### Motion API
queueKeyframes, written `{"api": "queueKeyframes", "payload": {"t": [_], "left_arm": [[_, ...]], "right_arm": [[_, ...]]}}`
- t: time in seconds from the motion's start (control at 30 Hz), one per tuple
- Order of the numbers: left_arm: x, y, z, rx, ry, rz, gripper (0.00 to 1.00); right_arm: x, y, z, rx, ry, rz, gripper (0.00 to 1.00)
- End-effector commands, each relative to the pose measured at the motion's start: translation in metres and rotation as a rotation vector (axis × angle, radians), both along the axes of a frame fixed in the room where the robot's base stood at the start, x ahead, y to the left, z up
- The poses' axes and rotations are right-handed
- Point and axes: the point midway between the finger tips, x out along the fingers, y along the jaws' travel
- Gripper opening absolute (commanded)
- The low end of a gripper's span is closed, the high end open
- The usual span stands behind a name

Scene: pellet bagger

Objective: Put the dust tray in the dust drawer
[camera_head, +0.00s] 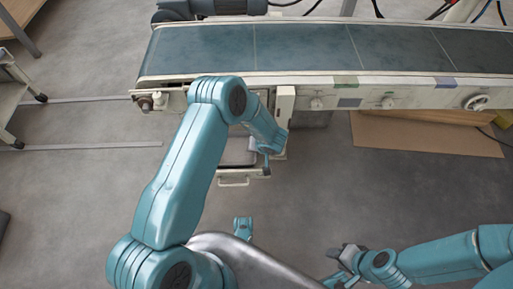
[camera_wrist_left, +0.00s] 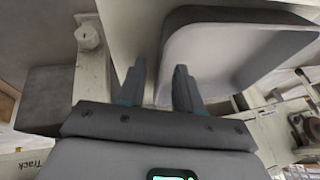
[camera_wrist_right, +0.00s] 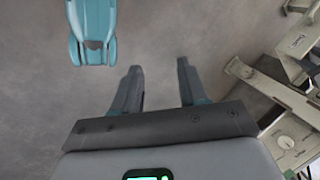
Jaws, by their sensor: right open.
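The grey dust tray (camera_wrist_left: 240,50) fills the upper right of the left wrist view, with its near edge at the left gripper's fingers. In the head view the tray (camera_head: 238,153) shows partly behind my left arm, over the pulled-out dust drawer (camera_head: 233,181) below the conveyor. Whether it rests on the drawer's floor cannot be told. My left gripper (camera_wrist_left: 158,84) has its fingers apart, with the tray's edge between or just beyond them; contact is unclear. My right gripper (camera_head: 336,264) is open and empty over the floor, also in the right wrist view (camera_wrist_right: 160,84).
The conveyor (camera_head: 300,47) runs across the back, with a pale frame post (camera_head: 284,108) right beside the left hand. A cardboard sheet (camera_head: 430,136) lies on the floor at right. A cart (camera_head: 12,95) stands at far left. The floor in front is clear.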

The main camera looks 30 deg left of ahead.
Motion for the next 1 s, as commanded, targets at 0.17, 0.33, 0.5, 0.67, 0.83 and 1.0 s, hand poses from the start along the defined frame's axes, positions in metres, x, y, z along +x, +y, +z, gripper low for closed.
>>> {"api": "queueKeyframes", "payload": {"t": [0.17,0.33,0.5,0.67,0.83,1.0], "left_arm": [[-0.003,-0.008,0.025,0.001,-0.002,-0.003,0.34],[-0.012,-0.025,0.063,0.000,-0.001,-0.004,0.34],[-0.020,-0.039,0.093,0.000,-0.002,-0.002,0.34],[-0.024,-0.046,0.107,0.001,0.000,-0.001,0.34],[-0.032,-0.048,0.104,-0.027,-0.029,-0.038,0.34],[-0.071,-0.068,0.087,-0.205,-0.071,-0.163,0.34]], "right_arm": [[-0.002,0.002,0.013,0.002,0.004,0.007,0.43],[-0.006,0.005,0.031,0.004,0.011,0.022,0.43],[-0.009,0.009,0.044,0.007,0.016,0.035,0.43],[-0.011,0.010,0.049,0.008,0.018,0.041,0.43],[-0.011,0.010,0.050,0.008,0.019,0.043,0.43],[-0.011,0.010,0.049,0.008,0.019,0.042,0.43]]}}
